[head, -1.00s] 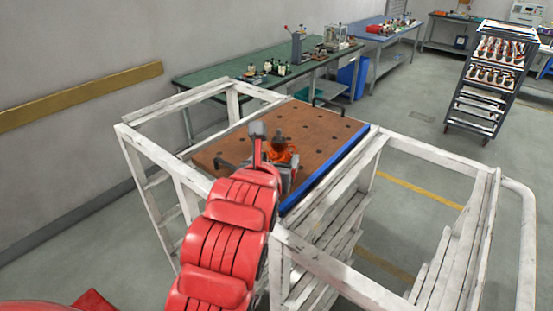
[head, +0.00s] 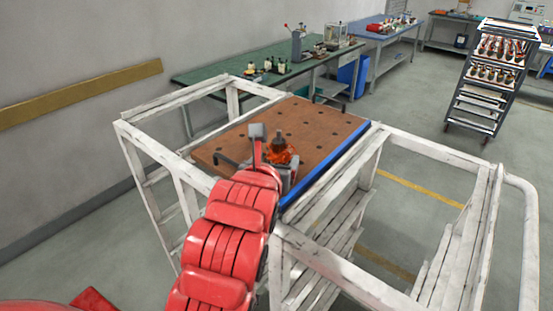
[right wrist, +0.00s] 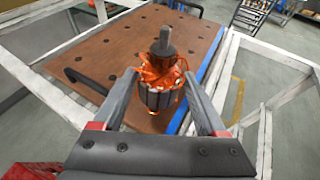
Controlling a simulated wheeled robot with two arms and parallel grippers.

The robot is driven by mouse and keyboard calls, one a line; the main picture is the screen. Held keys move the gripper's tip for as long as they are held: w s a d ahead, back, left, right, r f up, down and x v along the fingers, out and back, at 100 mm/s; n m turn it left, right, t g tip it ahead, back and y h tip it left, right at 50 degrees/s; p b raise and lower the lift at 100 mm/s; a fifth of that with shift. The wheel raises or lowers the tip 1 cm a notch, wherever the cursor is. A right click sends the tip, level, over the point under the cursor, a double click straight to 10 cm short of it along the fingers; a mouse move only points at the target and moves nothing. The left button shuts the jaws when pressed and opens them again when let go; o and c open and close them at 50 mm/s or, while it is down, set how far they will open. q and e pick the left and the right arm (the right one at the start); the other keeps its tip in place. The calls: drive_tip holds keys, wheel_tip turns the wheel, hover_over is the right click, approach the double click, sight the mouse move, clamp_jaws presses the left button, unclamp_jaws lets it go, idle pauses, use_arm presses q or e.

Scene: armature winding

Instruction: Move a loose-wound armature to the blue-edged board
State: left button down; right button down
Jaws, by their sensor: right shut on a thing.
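The armature has orange copper windings, a grey core and a dark shaft. It shows in the head view (head: 280,150) and upright in the right wrist view (right wrist: 162,78). My right gripper (head: 277,163) is shut on it; in the right wrist view its two fingers (right wrist: 160,100) are on either side of the core. The brown board with several holes and a blue edge (head: 318,122) lies on a white frame. The armature is over the board's near part; I cannot tell whether it touches the board. My left gripper is not in view.
The white frame (head: 300,245) has rails around the board. Black handles (head: 228,160) stand at the board's ends. Most of the board's far part is bare. A rack with several armatures (head: 493,75) stands at the back right, and a green bench (head: 240,72) by the wall.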

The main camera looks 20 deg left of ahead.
drive_tip(key=shift+f+b, duration=0.35)
drive_tip(key=shift+b, duration=0.1)
idle(1.1)
unclamp_jaws()
